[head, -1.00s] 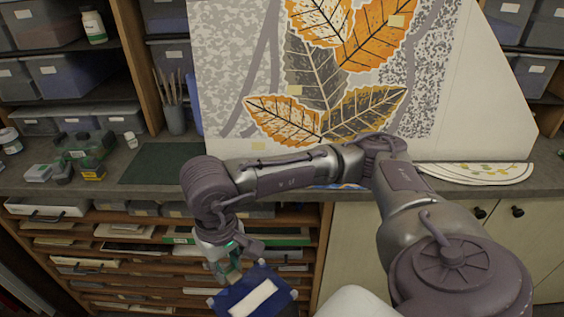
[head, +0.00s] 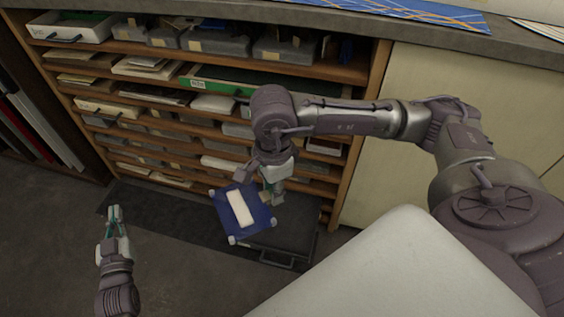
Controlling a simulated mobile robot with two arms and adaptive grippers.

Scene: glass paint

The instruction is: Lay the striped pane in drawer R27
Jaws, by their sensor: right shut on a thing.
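My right gripper (head: 270,195) is shut on the edge of a dark blue panel (head: 262,218) with a white band and pale corner pieces. It holds the panel tilted in front of the drawer rack. A blue sheet with orange and pale stripes (head: 410,12) lies on the counter at the top right, partly cut off. A green-fronted drawer (head: 225,87) in the rack bears a white label, too small to read surely. My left gripper (head: 114,213) is empty, low at the left over the floor; its fingertip gap is unclear.
The wooden rack (head: 383,75) holds several shelves of grey boxes, papers and trays. A dark box-like unit with a handle (head: 277,262) sits low below the panel. Upright sheets (head: 45,130) stand at the left. The grey floor (head: 60,235) is clear near my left gripper.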

